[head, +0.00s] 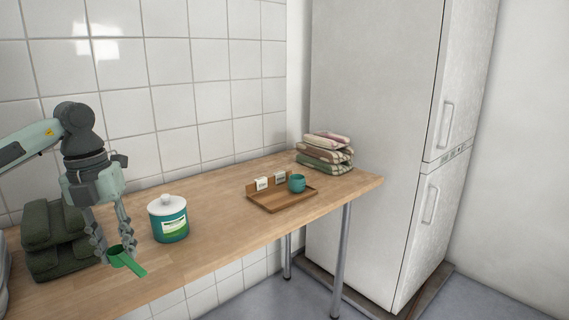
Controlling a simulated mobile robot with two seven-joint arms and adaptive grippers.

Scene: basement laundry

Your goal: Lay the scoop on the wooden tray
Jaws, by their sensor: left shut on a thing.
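The green scoop (130,263) is between the fingertips of my left gripper (115,252), at the left part of the worktop. The gripper points down and is shut on the scoop. The scoop's open cup faces the gripper side and its flat end points to the lower right. I cannot tell whether it touches the worktop. The wooden tray (266,206) lies farther right on the worktop, apart from the scoop. The tray's front part is bare. My right gripper is not in view.
A teal tub with a white lid (169,222) stands between the scoop and the tray. Dark green folded towels (55,240) lie at the left. Striped folded cloths (325,154) lie at the far right end. The wooden worktop (225,225) is clear between tub and tray.

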